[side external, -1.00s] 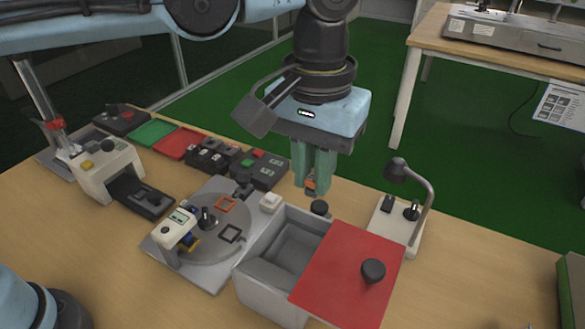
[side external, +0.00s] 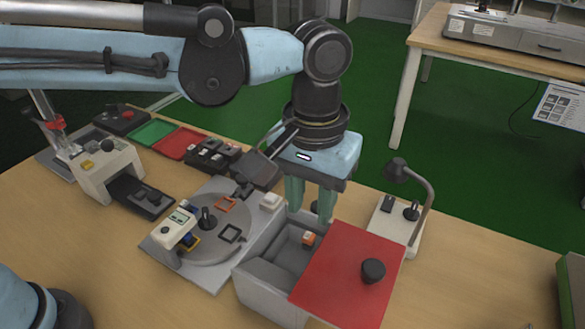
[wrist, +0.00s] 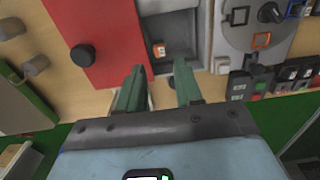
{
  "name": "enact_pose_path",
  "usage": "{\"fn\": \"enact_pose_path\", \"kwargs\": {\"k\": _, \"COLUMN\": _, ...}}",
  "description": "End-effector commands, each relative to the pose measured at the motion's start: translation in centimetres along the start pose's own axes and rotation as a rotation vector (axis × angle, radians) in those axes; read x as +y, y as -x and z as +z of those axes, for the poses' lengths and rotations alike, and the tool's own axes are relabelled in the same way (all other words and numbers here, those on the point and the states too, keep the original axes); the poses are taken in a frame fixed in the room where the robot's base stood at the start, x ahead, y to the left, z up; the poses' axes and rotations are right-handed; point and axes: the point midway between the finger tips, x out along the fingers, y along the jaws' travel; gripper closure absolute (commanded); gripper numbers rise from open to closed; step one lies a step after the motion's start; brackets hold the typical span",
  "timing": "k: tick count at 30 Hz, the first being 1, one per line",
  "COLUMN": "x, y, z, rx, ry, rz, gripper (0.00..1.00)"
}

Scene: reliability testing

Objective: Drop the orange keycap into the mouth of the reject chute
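The orange keycap (side external: 308,239) is inside the mouth of the grey reject chute (side external: 262,287), near its back wall. The frames do not show whether it rests on the inner surface or is falling. In the wrist view, the keycap (wrist: 159,50) lies within the grey walls, ahead of and between my fingers. My gripper (side external: 310,216) is above the back edge of the chute, with its green fingers spread and nothing between them. In the wrist view, my gripper (wrist: 160,78) shows the same open gap.
A red lid (side external: 345,285) with a black knob (side external: 373,270) covers the chute's right part. A grey turntable station (side external: 210,230) stands to the left. A gooseneck lamp (side external: 415,205) stands close on the right.

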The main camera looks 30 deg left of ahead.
Motion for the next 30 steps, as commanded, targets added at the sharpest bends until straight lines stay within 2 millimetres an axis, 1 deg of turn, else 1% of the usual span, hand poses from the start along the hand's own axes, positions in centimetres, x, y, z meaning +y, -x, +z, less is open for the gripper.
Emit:
{"fn": "enact_pose_path", "kwargs": {"k": 1, "x": 0.0, "y": 0.0, "z": 0.0, "rx": 0.000, "ry": 0.000, "rz": 0.000, "gripper": 0.57}}
{"fn": "enact_pose_path", "kwargs": {"k": 2, "x": 0.0, "y": 0.0, "z": 0.0, "rx": 0.000, "ry": 0.000, "rz": 0.000, "gripper": 0.53}}
{"fn": "enact_pose_path", "kwargs": {"k": 10, "x": 0.0, "y": 0.1, "z": 0.0, "rx": 0.000, "ry": 0.000, "rz": 0.000, "gripper": 0.53}}
{"fn": "enact_pose_path", "kwargs": {"k": 14, "x": 0.0, "y": 0.6, "z": 0.0, "rx": 0.000, "ry": 0.000, "rz": 0.000, "gripper": 0.53}}
{"fn": "enact_pose_path", "kwargs": {"k": 17, "x": 0.0, "y": 1.7, "z": 0.0, "rx": 0.000, "ry": 0.000, "rz": 0.000, "gripper": 0.53}}
{"fn": "enact_pose_path", "kwargs": {"k": 30, "x": 0.0, "y": 8.9, "z": 0.0, "rx": 0.000, "ry": 0.000, "rz": 0.000, "gripper": 0.53}}
